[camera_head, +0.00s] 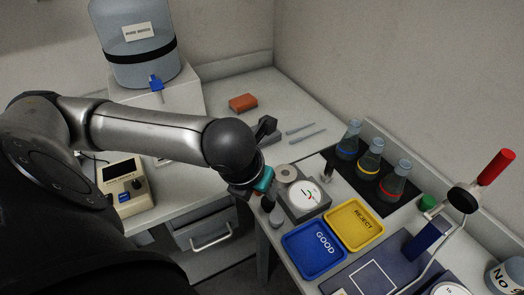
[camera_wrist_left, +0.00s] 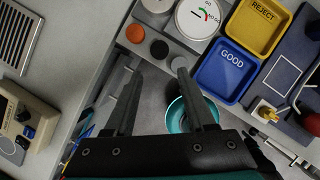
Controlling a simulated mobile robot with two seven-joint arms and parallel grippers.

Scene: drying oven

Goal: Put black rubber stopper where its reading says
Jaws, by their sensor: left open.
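The black rubber stopper (camera_wrist_left: 159,49) stands in the left wrist view in a row between an orange stopper (camera_wrist_left: 135,33) and a grey one (camera_wrist_left: 180,63), on the bench edge. My left gripper (camera_wrist_left: 159,72) is open and empty. Its fingertips lie either side of the black stopper's line in that view, apart from it. In the head view my left gripper (camera_head: 246,190) hides the black stopper. The blue GOOD tray (camera_head: 300,261) and yellow REJECT tray (camera_head: 340,238) look empty. My right gripper is out of view.
Several flasks (camera_head: 366,165) stand on a black mat behind the trays. A red-handled lever (camera_head: 494,168) rises at the right. A beige instrument (camera_head: 120,187) and an orange block (camera_head: 243,103) are on the other bench. A gap separates the benches.

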